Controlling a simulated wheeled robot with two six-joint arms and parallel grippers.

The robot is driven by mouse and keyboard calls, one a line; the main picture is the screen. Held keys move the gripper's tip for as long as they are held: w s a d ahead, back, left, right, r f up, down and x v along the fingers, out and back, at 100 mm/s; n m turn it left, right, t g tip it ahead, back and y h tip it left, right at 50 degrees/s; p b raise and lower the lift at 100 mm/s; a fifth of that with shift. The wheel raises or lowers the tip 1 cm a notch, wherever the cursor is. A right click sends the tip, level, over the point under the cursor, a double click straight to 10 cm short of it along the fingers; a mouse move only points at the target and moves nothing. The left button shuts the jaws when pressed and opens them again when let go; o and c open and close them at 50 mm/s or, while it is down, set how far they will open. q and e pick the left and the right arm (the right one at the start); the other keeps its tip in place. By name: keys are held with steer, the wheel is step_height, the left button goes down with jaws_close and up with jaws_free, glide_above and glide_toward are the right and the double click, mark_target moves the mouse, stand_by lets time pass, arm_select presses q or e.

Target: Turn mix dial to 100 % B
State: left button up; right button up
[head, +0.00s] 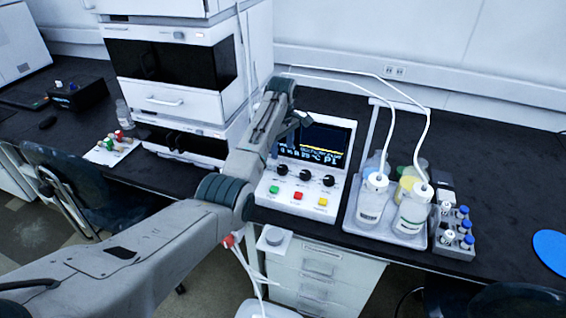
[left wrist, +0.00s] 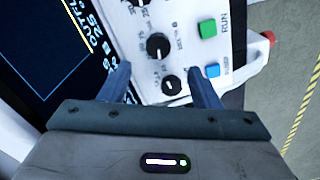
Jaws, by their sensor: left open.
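A white control unit (head: 305,207) stands on the black bench, with a lit screen (head: 322,139) and a row of black dials (head: 305,175). Contact cannot be told. My arm hides the unit's left side. My right gripper is not in view.
Green (head: 273,189), red (head: 298,196) and yellow (head: 322,202) buttons line the unit's front; the left wrist view also shows a blue button (left wrist: 212,70). Tubed bottles (head: 370,206) stand in a white tray (head: 386,233) close on the right. A tall white instrument stack (head: 170,66) is behind left.

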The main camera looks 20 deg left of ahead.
mark_target(282, 168)
arm_select(q)
step_height(282, 168, down, 4)
steer(key=shift+w+r, duration=0.1)
steer(key=shift+w, duration=0.05)
step_height(282, 168, down, 4)
steer(key=shift+r+p, duration=0.15)
steer(key=shift+p, duration=0.15)
steer(key=shift+f, duration=0.45)
steer(key=c, duration=1)
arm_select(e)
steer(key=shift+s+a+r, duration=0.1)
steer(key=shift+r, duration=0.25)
